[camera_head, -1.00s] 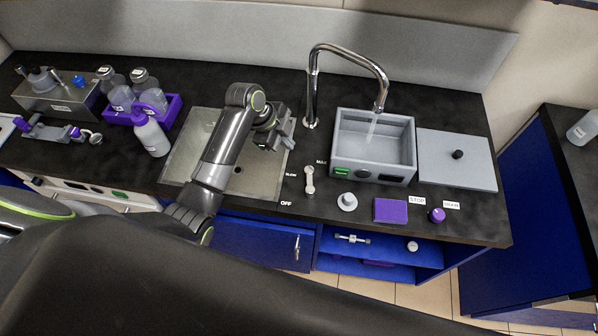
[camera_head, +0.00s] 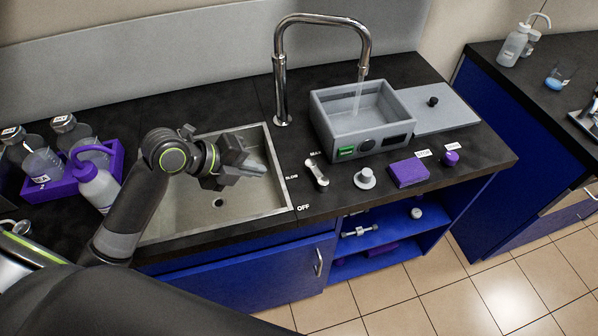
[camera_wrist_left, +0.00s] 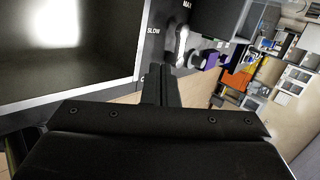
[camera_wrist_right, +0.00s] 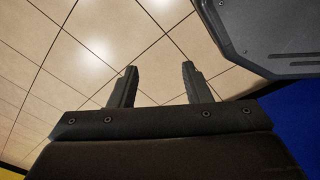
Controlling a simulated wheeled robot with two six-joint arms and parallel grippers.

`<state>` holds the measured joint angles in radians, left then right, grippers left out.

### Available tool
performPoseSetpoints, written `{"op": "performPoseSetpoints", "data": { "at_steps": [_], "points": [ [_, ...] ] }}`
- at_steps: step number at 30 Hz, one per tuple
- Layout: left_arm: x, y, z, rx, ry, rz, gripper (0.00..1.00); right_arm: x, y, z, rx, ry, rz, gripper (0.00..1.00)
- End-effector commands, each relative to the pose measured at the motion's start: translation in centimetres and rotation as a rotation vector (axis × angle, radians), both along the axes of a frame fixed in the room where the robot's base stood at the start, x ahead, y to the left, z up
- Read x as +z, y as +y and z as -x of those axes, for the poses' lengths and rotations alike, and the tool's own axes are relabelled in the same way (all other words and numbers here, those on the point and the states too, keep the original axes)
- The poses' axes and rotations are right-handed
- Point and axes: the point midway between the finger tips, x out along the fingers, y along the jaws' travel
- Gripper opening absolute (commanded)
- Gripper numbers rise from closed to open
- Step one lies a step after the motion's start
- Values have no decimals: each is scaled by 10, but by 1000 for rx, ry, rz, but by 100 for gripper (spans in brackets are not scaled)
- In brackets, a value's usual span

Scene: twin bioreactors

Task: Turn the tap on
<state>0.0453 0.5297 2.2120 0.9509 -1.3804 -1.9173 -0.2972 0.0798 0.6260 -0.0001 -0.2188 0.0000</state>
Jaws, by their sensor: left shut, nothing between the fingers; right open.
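The tap is a chrome gooseneck (camera_head: 281,80) at the back of the black counter. A pale stream of water (camera_head: 359,97) runs from its spout into a grey bath (camera_head: 345,130). Its small metal lever (camera_head: 317,173) stands by the MAX, SLOW and OFF labels, its upper end towards MAX. It also shows in the left wrist view (camera_wrist_left: 182,46). My left gripper (camera_head: 258,166) is shut and empty over the right part of the sink, left of the lever and apart from it. My right gripper (camera_wrist_right: 159,70) is open and empty above the floor, outside the head view.
The sink (camera_head: 180,215) lies left of the lever. A grey knob (camera_head: 365,178), a purple block (camera_head: 408,173) and a purple knob (camera_head: 451,158) sit to its right. A purple rack (camera_head: 62,192) with bottles is at the left. A grey lid (camera_head: 440,112) lies beside the bath.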

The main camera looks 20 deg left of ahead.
Motion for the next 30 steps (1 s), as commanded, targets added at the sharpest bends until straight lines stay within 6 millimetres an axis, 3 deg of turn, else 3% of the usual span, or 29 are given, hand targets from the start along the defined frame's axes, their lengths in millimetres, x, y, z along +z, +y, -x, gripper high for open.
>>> {"op": "performPoseSetpoints", "data": {
  "at_steps": [5, 19, 30],
  "points": [
    [-13, -12, -10, 2, 4, 7, 0, 4, -6, -4, 4, -6, 8, 44],
    [-63, -51, -48, 2, 6, 5, 0, 13, 0, 8, -2, 14, -1, 44],
    [-61, -75, -74, 2, 3, 0, 0, 27, 5, 7, -4, 12, -7, 44]
  ]
}}
